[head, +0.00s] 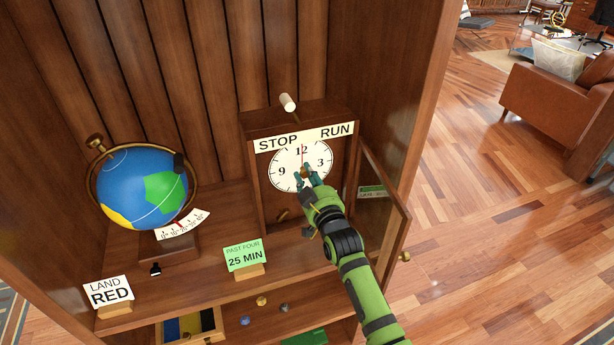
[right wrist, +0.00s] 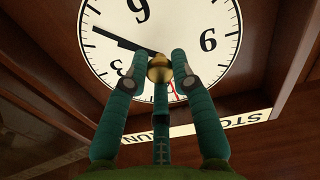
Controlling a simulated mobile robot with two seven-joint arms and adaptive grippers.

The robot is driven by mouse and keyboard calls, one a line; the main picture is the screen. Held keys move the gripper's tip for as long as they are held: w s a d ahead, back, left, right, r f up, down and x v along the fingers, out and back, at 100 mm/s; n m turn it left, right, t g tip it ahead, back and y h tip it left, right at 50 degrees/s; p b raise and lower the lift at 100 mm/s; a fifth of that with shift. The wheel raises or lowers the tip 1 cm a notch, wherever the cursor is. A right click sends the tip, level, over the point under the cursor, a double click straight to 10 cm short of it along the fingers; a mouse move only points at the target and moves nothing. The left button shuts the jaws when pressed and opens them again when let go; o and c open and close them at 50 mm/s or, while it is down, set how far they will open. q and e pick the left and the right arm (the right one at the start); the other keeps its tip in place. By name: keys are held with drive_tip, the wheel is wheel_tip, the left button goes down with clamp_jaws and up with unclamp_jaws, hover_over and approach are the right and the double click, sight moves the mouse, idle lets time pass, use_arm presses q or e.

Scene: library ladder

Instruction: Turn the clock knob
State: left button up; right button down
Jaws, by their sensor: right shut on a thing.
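The wall clock has a white face (head: 287,160) set in a wooden case, under a STOP / RUN strip (head: 304,137). My right gripper (head: 308,176) reaches up to the middle of the face. In the right wrist view, its teal fingers (right wrist: 166,72) are shut on the round brass knob (right wrist: 159,68) at the face's centre. That view is upside down; a long black hand (right wrist: 122,41) runs from the centre to the left. A thin red hand (head: 302,157) points up to 12 in the head view. The fingers hide part of the dial. My left gripper is out of view.
A glazed door (head: 382,195) stands open right of the clock. A white-tipped lever (head: 288,102) tops the case. A green card (head: 245,254) reads "PAST FOUR 25 MIN". A globe (head: 141,190) and a "LAND RED" card (head: 109,292) stand left.

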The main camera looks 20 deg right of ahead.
idle(0.3)
drive_tip(key=c, duration=1)
unclamp_jaws()
drive_tip(key=shift+c, duration=0.2)
drive_tip(key=s, duration=1.2)
drive_tip(key=shift+d, duration=0.25)
